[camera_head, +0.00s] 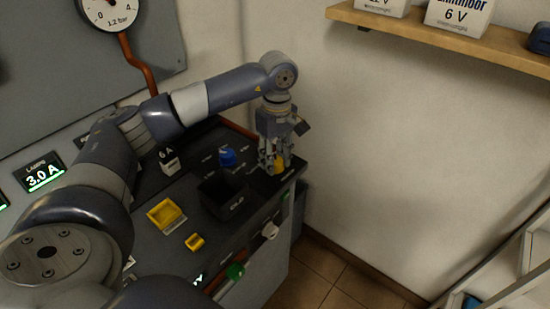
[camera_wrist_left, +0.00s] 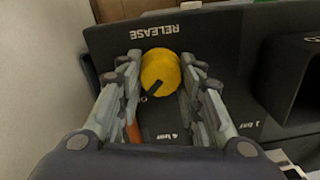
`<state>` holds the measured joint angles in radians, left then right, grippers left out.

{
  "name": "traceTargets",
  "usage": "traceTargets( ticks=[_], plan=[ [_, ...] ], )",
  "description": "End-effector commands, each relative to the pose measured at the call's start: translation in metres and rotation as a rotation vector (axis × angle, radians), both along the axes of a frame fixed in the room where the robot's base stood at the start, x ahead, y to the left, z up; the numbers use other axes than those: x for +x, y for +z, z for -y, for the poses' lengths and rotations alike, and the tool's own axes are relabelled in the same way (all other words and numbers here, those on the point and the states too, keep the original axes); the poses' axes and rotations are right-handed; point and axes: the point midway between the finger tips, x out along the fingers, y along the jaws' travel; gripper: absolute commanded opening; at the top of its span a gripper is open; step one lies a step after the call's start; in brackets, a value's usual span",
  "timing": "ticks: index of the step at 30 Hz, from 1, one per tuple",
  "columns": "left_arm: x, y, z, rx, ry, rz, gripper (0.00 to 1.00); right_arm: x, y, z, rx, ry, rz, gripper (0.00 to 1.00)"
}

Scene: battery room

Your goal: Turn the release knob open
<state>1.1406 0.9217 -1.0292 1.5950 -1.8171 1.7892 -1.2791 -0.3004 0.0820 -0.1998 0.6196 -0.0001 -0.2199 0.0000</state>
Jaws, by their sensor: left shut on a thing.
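The yellow release knob (camera_wrist_left: 160,70) sits on the black panel (camera_wrist_left: 105,45) below the word RELEASE in the left wrist view. Its dark pointer mark slants toward the lower left of that view. In the head view the knob (camera_head: 281,162) shows partly behind the fingers at the panel's far right corner. My left gripper (camera_head: 272,163) points down over it and is shut on it, one finger on each side; its fingers also show in the left wrist view (camera_wrist_left: 160,85). My right gripper is not in view.
A black open bin (camera_head: 219,205) and a blue knob (camera_head: 228,156) stand left of my gripper. A yellow tray (camera_head: 160,215), a small yellow piece (camera_head: 195,242) and a white 6 A block (camera_head: 169,162) are further left. A wooden shelf (camera_head: 450,42) hangs on the right wall.

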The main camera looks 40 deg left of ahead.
Motion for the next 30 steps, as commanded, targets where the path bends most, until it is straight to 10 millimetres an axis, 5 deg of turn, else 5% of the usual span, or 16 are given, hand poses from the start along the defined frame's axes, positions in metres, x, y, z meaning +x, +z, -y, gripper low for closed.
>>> traceTargets(
  ticks=[9, 10, 13, 23, 30],
  plan=[
    [0.001, 0.001, 0.000, 0.000, -0.003, 0.003, 0.10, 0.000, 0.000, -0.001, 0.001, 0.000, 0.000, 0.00],
    [0.001, 0.001, 0.000, 0.000, -0.003, 0.003, 0.36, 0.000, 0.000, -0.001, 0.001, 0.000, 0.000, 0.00],
    [0.001, 0.001, 0.000, 0.000, -0.002, 0.003, 0.54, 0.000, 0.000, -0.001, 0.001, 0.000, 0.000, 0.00],
    [0.000, 0.001, 0.000, 0.000, -0.002, 0.001, 0.54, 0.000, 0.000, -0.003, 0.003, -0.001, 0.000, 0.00],
    [0.002, 0.032, 0.000, -0.001, -0.002, 0.005, 0.54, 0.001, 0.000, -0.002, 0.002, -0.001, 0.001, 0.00]
  ],
)
